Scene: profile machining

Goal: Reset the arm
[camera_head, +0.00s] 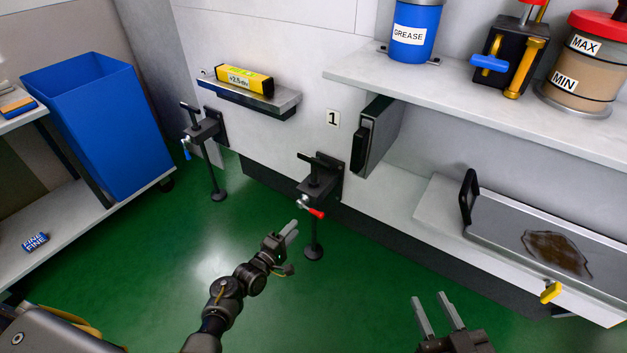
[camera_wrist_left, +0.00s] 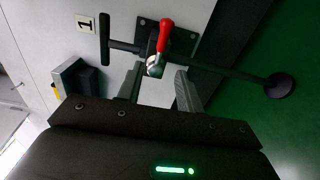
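My left gripper (camera_head: 291,232) is over the green floor, in front of and below the black clamp-like fixture (camera_head: 318,178) with a red-handled valve (camera_head: 314,211). In the left wrist view its two fingers (camera_wrist_left: 160,82) stand apart with nothing between them. The red handle (camera_wrist_left: 166,36) shows beyond the fingertips, apart from them. My right gripper (camera_head: 438,305) is at the bottom right of the head view. Its two fingers are apart and empty.
A second fixture (camera_head: 204,127) with a blue handle is further left. A blue bin (camera_head: 108,128) stands at left. A shelf (camera_head: 480,92) holds a grease can (camera_head: 413,30). A yellow knob (camera_head: 550,292) juts from the right bench. Open green floor (camera_head: 160,270) lies around my left arm.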

